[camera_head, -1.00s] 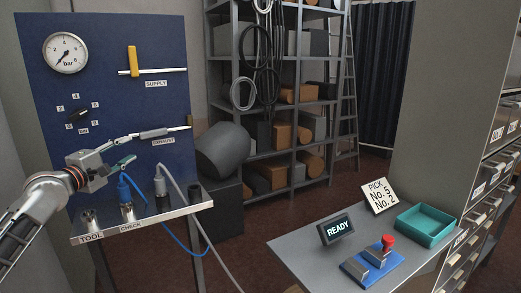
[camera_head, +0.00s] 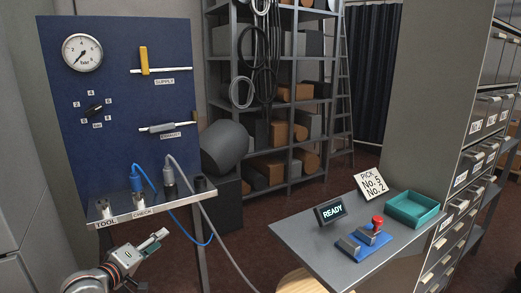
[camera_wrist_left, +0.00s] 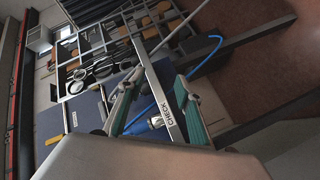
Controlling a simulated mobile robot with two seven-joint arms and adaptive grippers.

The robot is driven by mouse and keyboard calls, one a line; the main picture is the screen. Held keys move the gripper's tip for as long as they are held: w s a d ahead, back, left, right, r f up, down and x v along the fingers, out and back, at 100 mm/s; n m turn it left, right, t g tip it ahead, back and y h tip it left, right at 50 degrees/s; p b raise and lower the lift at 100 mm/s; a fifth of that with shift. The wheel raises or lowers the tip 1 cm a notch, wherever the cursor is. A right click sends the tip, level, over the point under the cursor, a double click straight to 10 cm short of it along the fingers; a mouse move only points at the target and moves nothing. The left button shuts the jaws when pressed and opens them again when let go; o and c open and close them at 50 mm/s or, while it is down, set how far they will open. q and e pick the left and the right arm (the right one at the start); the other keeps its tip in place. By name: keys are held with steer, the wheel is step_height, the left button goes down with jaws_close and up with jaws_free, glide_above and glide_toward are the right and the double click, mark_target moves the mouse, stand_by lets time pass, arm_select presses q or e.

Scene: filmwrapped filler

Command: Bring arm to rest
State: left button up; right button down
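My left gripper (camera_head: 152,243) is below and in front of the steel shelf (camera_head: 180,199) of the blue panel, apart from it. In the left wrist view its two teal-padded fingers (camera_wrist_left: 158,108) are spread, with nothing held between them. The shelf edge with the CHECK label (camera_wrist_left: 163,108) shows beyond them. A blue plug (camera_head: 136,183) with a blue hose stands on the shelf near the CHECK label, and a grey plug (camera_head: 169,180) stands to its right. My right gripper is not in view.
The blue panel (camera_head: 120,120) carries a gauge (camera_head: 82,52), a dial and the SUPPLY (camera_head: 144,61) and EXHAUST (camera_head: 160,128) valves. A grey table (camera_head: 290,240) at right bears a READY display (camera_head: 330,211), a red button (camera_head: 377,221) and a teal tray (camera_head: 428,203). Hoses hang below the shelf.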

arm_select(q)
steer(key=s+d+f+m+g, duration=0.1)
steer(key=s+d+f+m, duration=0.25)
steer(key=s+f, duration=0.55)
steer(key=s+d+f+m+g, duration=0.1)
steer(key=s+d+f+m, duration=0.1)
steer(key=s+f, duration=0.3)
steer(key=s+d+f+m+g+y, duration=0.1)
steer(key=s+d+f+m, duration=0.2)
steer(key=s, duration=1)
steer(key=s+d+f+m+g, duration=0.1)
steer(key=s+d+f+m, duration=0.2)
steer(key=s+f, duration=0.6)
steer(key=shift+s+m+y, duration=0.3)
steer(key=shift+m+y, duration=0.1)
steer(key=shift+m, duration=0.15)
steer(key=shift+d, duration=0.1)
